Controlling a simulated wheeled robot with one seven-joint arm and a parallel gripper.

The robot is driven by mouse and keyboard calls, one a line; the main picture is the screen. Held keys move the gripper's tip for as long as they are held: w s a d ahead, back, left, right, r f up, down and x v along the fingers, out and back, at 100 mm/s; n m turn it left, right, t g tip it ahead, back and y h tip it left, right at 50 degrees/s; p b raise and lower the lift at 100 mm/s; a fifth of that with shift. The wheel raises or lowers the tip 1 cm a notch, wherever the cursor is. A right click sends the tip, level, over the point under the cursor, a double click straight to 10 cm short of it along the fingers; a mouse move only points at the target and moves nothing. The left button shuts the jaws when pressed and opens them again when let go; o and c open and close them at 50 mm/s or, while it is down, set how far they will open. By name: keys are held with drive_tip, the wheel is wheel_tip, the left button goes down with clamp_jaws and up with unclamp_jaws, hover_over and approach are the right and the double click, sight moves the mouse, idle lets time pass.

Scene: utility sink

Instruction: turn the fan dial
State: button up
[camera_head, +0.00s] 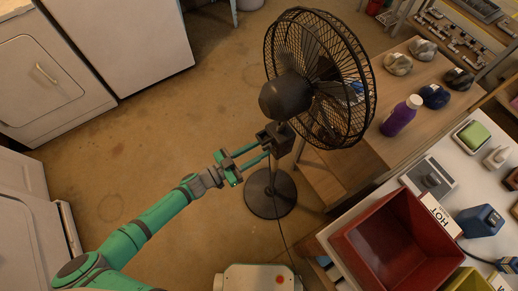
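A black pedestal fan (285,98) stands on the floor, its caged head turned to the right. A dark control box (274,138) sits on its stand just below the motor. The dial itself cannot be made out clearly; it is small and near the fingertips. My gripper (263,150) reaches in from the lower left, its two green fingers apart with a gap between them. The fingertips are at the left side of the control box. I cannot tell whether they touch it or the dial.
The fan's round base (271,193) and a cord are on the floor. A red bin (392,235) is lower right. The floor at left is clear.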

drive_tip(key=shift+w+d, duration=0.15)
clamp_jaws()
drive_tip(key=shift+m, duration=0.4)
drive_tip(key=m, duration=0.4)
drive_tip(key=shift+m, duration=2.5)
drive_tip(key=shift+f, duration=0.1)
